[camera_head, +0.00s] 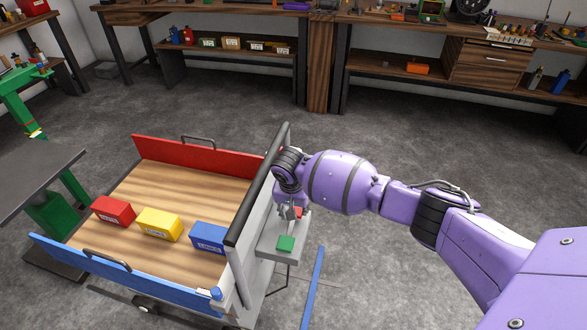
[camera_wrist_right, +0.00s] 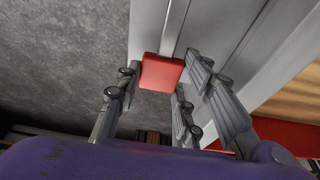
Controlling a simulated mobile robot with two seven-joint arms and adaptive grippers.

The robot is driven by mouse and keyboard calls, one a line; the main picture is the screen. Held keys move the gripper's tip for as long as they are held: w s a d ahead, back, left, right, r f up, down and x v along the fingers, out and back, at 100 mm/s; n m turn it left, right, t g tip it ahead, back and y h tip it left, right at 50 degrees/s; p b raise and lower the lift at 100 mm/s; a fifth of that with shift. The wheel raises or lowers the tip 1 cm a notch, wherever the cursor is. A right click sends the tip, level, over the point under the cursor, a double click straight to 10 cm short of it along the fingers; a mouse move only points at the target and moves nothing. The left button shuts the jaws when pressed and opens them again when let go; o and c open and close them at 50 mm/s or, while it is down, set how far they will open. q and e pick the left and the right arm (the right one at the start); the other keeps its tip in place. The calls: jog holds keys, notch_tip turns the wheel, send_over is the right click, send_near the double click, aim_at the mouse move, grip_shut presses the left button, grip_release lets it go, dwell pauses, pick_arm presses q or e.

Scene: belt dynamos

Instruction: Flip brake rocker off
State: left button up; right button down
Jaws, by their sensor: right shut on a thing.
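My right gripper (camera_head: 293,208) points down at the grey panel (camera_head: 270,247) on the right end of the cart. In the right wrist view its fingers (camera_wrist_right: 160,88) are on both sides of a red block (camera_wrist_right: 162,72), which looks like the brake rocker, and are shut on it. In the head view only a bit of red shows by the fingers; the gripper hides the rest. A green square pad (camera_head: 286,243) lies on the panel in front of the gripper. Which way the rocker is tipped I cannot tell. My left gripper is out of view.
The cart's wooden bed (camera_head: 190,188) holds a red box (camera_head: 113,211), a yellow box (camera_head: 160,224) and a blue box (camera_head: 209,237). A black rail (camera_head: 258,180) stands close beside my right gripper. Open grey floor lies behind; workbenches line the back wall.

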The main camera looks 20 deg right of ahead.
aim_at(291, 231)
jog(key=shift+a+r+t+p, duration=0.1)
jog(key=shift+r+t+p, duration=0.3)
jog(key=shift+r, duration=0.25)
jog(key=shift+h, duration=0.4)
jog(key=shift+s+f+p, duration=0.1)
jog(key=shift+s+p, duration=0.05)
jog(key=shift+p, duration=0.25)
jog(key=shift+f+t, duration=0.2)
jog(key=shift+t, duration=0.1)
jog(key=c, duration=1.2)
grip_release()
jog(key=shift+s, duration=0.1)
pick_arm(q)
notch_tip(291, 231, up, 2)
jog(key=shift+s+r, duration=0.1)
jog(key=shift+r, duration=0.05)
pick_arm(e)
jog(key=shift+o, duration=0.2)
jog(key=shift+a+r, duration=0.1)
jog(key=shift+r, duration=0.2)
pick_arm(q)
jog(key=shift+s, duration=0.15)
pick_arm(e)
jog(key=v, duration=1.1)
jog(key=shift+s+r, duration=0.15)
